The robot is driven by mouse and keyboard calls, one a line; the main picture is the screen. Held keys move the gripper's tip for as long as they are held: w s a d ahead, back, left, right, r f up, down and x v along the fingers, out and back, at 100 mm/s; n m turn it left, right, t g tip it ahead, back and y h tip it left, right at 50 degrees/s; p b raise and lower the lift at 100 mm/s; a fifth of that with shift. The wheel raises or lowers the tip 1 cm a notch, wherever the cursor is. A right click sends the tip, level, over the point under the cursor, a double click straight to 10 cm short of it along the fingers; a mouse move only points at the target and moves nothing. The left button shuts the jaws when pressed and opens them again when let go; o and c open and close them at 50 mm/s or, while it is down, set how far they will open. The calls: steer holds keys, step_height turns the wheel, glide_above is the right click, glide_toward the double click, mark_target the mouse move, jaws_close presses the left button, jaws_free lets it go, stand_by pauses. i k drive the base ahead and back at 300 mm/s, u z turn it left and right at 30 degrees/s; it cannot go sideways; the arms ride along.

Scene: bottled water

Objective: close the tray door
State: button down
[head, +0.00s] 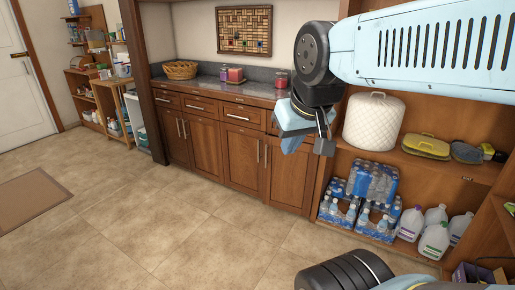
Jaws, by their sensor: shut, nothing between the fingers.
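No tray or open tray door can be made out in the head view. The wooden cabinet doors (206,146) under the counter look shut, and so do the drawers (199,107) above them. My gripper (325,147) is at the right of centre, in front of the counter's right end and the shelf unit. Its dark fingers point down and are shut, with nothing held. My arm hides part of the counter and the upper shelves.
Shrink-wrapped water bottles (372,181) and several jugs (433,242) stand on the low shelf at right. A white quilted cover (374,121) sits above. A basket (181,70) is on the counter. The tiled floor (150,225) is clear apart from a brown mat (28,198).

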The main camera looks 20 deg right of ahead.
mark_target(289, 179)
steer(key=z, duration=0.55)
steer(key=i, duration=1.95)
steer(key=u, duration=0.4)
steer(key=k, duration=0.7)
steer(key=u, duration=0.3)
steer(key=i, duration=0.75)
steer(key=z, duration=0.1)
